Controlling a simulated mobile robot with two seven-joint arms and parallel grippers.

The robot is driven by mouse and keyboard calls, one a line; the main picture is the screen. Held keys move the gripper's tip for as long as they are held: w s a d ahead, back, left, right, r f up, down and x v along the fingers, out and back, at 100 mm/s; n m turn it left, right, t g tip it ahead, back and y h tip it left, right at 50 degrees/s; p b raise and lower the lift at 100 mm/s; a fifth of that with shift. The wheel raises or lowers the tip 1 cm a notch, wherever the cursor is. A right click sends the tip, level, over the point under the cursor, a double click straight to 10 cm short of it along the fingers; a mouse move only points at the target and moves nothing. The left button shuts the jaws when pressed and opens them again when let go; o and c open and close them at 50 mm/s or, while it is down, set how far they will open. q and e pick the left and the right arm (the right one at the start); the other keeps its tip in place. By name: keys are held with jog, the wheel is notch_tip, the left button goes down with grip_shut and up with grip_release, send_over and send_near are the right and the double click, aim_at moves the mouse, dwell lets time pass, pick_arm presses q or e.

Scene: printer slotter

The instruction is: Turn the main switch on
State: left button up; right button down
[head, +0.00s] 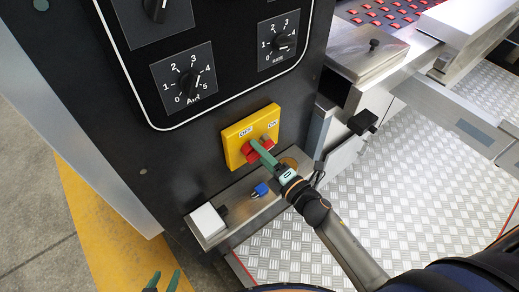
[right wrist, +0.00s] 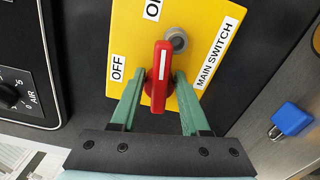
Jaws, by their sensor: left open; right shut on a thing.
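The main switch is a red knob (head: 268,143) on a yellow plate (head: 235,135) low on the black machine panel. My right gripper (head: 257,148) has its green fingers on the knob, which they partly cover in the head view. In the right wrist view the knob (right wrist: 161,75) sits between both fingers. Its white stripe runs nearly upright in that picture, with the OFF label (right wrist: 118,68) to its left and the ON label (right wrist: 152,9) above it. My left gripper (head: 162,283) is open and empty at the bottom left of the head view, away from the switch.
A metal ledge (head: 245,213) below the plate carries a blue part (head: 261,189) and a white block (head: 208,220), close to my right gripper. AIR dial (head: 188,83) and RATE dial (head: 281,40) are above the switch. Patterned metal flooring (head: 390,170) lies to the right.

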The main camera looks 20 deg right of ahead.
jog(key=shift+f+m, duration=0.15)
jog(key=shift+m, duration=0.85)
jog(key=c, duration=0.8)
grip_release()
jog(key=shift+o, duration=0.2)
jog(key=v, duration=1.2)
jog(key=shift+s, duration=0.3)
